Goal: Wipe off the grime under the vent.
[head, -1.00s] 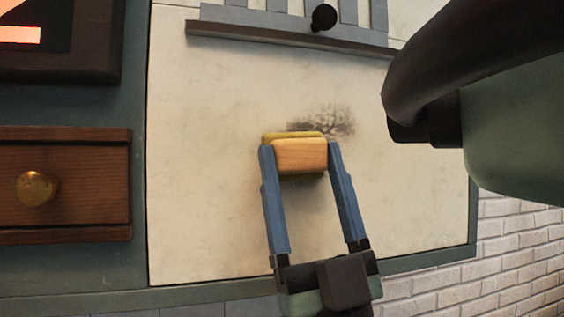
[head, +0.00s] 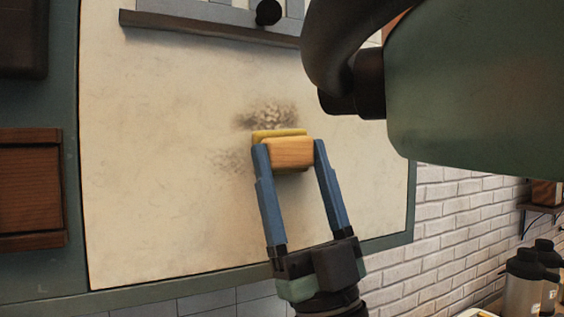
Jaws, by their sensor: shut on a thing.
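My gripper (head: 290,157) is shut on a wooden block with a yellow pad (head: 291,154), its two blue fingers on either side. The block is in front of the cream panel (head: 150,180); I cannot tell whether the pad touches it. A dark grime smudge (head: 268,116) is on the panel just above the block. A fainter grey patch (head: 226,160) is to the left of the block. The grey slatted vent (head: 215,12) with a black knob (head: 268,12) is at the top of the panel, above the grime. The block hides part of the panel.
A wooden drawer front (head: 30,185) is at the left. A white brick wall (head: 440,215) is to the right of the panel. Dark-topped canisters (head: 524,275) stand at the lower right, below a small shelf (head: 540,208).

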